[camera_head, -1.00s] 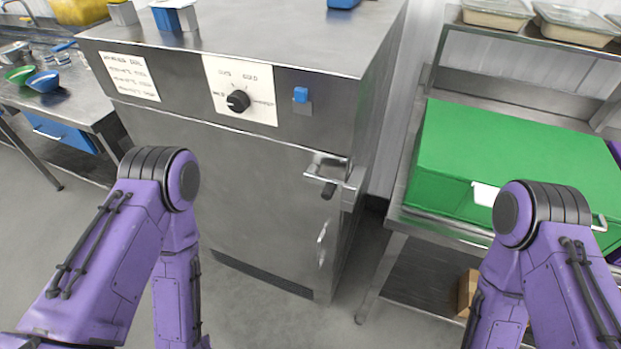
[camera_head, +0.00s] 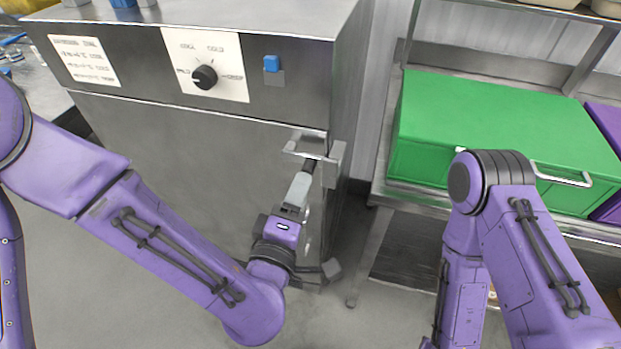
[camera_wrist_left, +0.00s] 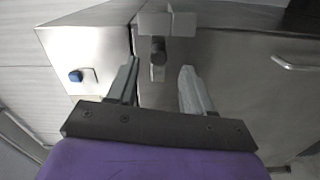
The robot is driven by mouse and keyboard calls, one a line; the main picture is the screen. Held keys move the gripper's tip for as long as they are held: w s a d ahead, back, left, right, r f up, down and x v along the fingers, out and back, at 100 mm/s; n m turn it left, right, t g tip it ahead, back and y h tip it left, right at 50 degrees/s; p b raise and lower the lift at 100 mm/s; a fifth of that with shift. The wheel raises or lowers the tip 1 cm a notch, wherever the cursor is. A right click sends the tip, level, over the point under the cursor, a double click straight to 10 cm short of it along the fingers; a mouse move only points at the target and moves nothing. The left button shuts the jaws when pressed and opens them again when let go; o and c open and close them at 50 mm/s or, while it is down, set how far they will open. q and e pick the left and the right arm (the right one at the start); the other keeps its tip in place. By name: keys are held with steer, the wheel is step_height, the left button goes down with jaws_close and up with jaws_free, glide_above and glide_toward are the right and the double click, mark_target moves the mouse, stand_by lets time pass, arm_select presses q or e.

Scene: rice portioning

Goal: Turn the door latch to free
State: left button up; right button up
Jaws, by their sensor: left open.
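The door latch (camera_head: 309,153) is a metal bracket with a dark knob at the upper right edge of the steel cabinet door (camera_head: 200,150). In the left wrist view the latch (camera_wrist_left: 168,22) shows at the top, with its dark knob (camera_wrist_left: 158,50) hanging down. My left gripper (camera_head: 301,180) is just below the latch in the head view, partly covering the knob. Contact cannot be seen. My right gripper is out of view.
The cabinet's front panel has a black dial (camera_head: 204,77) and a blue button (camera_head: 271,63). A green box (camera_head: 490,125) stands on a steel rack to the right. The floor in front is free.

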mark_target(310, 164)
arm_select(q)
steer(key=b+x, duration=0.3)
steer(key=x, duration=0.4)
steer(key=shift+w+r, duration=0.1)
steer(key=shift+w, duration=0.15)
steer(key=shift+w+d, duration=0.1)
steer(key=shift+w, duration=0.2)
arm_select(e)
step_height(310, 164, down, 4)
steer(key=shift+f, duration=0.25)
arm_select(q)
jaws_close()
